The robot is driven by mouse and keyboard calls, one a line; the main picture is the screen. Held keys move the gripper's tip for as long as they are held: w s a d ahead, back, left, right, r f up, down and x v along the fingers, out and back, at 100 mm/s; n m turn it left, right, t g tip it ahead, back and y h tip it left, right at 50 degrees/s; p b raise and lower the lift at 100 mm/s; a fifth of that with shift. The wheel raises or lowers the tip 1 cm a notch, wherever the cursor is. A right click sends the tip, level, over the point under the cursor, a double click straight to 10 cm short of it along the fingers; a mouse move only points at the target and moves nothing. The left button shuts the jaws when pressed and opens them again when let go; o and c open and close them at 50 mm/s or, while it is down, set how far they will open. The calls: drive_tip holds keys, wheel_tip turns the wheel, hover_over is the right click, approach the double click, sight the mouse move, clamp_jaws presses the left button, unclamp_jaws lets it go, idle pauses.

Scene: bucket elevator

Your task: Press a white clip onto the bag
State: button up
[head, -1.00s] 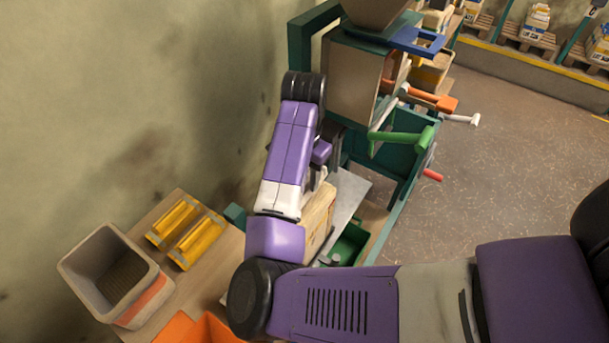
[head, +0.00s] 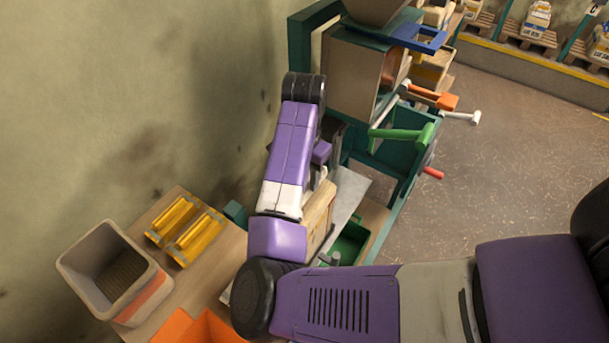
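A tan bag (head: 318,213) stands beside the metal plate of the green machine, mostly hidden behind my purple and white arm. My arm reaches up along the bag's left side. The fingers of my gripper are hidden behind the arm, so whether they are open or hold anything does not show. No white clip can be made out. Small pale parts show close to the arm near the bag's top, too small to tell what they are.
A grey bin (head: 112,270) with an orange band, yellow trays (head: 195,237) and an orange container (head: 197,328) are on the wooden table at lower left. The green machine (head: 395,170) has orange, green and white handles at right. Open floor (head: 500,180) lies beyond.

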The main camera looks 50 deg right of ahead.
drive_tip(key=o, duration=1.4)
drive_tip(key=shift+o, duration=0.2)
wheel_tip(320, 180, up, 8)
drive_tip(key=shift+f+p, duration=0.1)
drive_tip(key=shift+p, duration=0.55)
drive_tip(key=shift+s, duration=0.1)
